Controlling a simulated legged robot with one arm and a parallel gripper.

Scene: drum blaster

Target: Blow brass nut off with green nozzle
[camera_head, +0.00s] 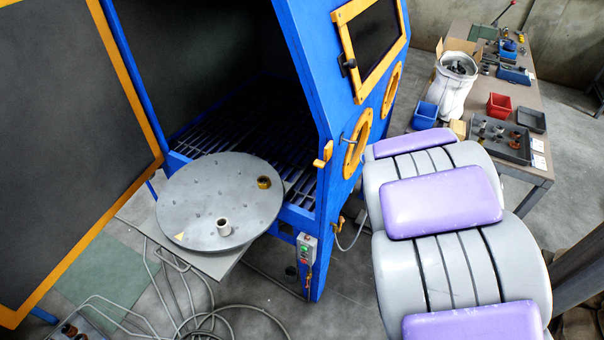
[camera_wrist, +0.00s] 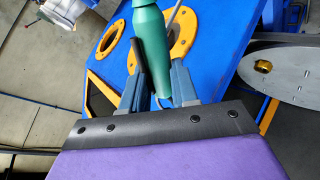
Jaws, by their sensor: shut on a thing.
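The brass nut (camera_head: 264,183) lies on the round grey turntable (camera_head: 190,212), near its right edge. The nut also shows in the wrist view (camera_wrist: 263,66), at the right, with part of the turntable (camera_wrist: 290,88). My gripper (camera_wrist: 154,60) is shut on the green nozzle (camera_wrist: 153,38), which stands between its two fingers. The nozzle's far end runs out of the top of the wrist view. The nozzle and nut are well apart in that view. In the head view my gripper and the nozzle are out of sight.
A pale sleeve (camera_head: 224,227) stands on the turntable near the front. The blue blasting cabinet (camera_head: 310,85) is behind it, its black and orange door (camera_head: 75,130) open at left. Hoses (camera_head: 205,320) lie on the floor. A cluttered workbench (camera_head: 545,150) is at right.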

